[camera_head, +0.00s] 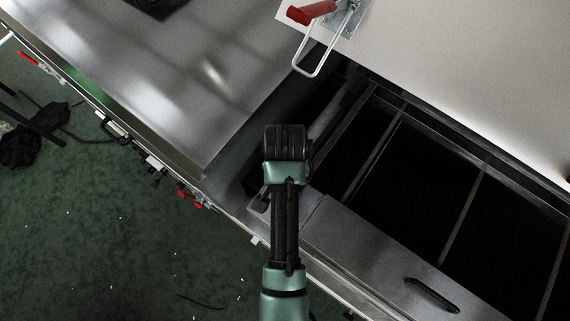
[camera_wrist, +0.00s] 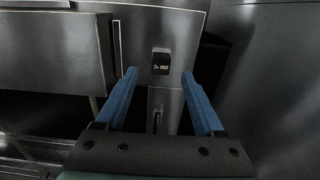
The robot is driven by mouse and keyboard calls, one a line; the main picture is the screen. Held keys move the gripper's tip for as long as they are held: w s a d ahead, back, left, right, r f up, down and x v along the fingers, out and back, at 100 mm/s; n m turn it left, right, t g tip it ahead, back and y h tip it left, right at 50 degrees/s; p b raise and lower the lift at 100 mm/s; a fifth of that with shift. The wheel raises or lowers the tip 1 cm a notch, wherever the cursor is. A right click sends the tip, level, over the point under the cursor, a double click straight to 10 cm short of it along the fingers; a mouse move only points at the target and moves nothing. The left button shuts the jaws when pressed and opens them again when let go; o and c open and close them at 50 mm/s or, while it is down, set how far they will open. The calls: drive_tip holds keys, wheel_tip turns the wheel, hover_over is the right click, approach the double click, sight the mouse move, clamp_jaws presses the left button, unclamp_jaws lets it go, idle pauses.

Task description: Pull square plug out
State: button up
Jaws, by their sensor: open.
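In the wrist view a small black square plug (camera_wrist: 161,60) with pale lettering like "250 °C", turned over, sits on a dark grey metal panel (camera_wrist: 180,30). My gripper (camera_wrist: 159,76) is open, with its two blue fingers apart. The plug shows between and slightly beyond the fingertips, and a gap shows on each side of it. I cannot tell how far the fingertips are from the panel. In the head view my arm hides the plug and the fingers.
A narrow upright slot lies left of the plug in the wrist view. In the head view a red-handled toggle clamp (camera_head: 318,25) stands above my arm on a white panel (camera_head: 440,60). A dark open bay (camera_head: 400,185) lies right, a broad metal top (camera_head: 150,70) left.

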wheel_tip(320, 180, down, 6)
drive_tip(key=shift+w+r, duration=0.1)
idle(0.4)
clamp_jaws()
unclamp_jaws()
wheel_tip(320, 180, up, 13)
idle(0.7)
